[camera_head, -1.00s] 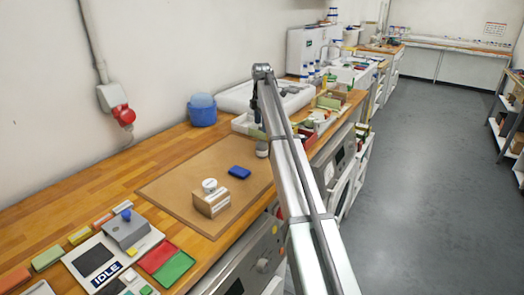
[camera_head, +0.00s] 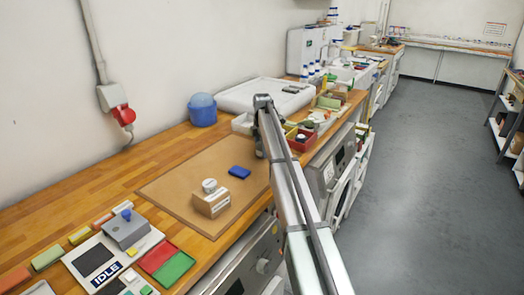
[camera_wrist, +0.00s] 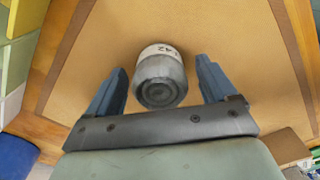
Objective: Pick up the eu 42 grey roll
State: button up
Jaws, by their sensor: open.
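My gripper (camera_wrist: 160,66) is open, with one blue finger on each side of the roll. Gaps show between the roll and both fingers, and nothing is held. In the head view my gripper (camera_head: 260,150) is low over the mat's far right corner, partly hidden by my arm. The grey roll cannot be made out in that view.
A red bin (camera_head: 300,139) stands beyond my arm. A panel reading IDLE (camera_head: 107,276) lies at the near left.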

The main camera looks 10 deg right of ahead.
jog(key=shift+f, duration=0.45)
jog(key=shift+c, duration=0.3)
jog(key=c, duration=1.1)
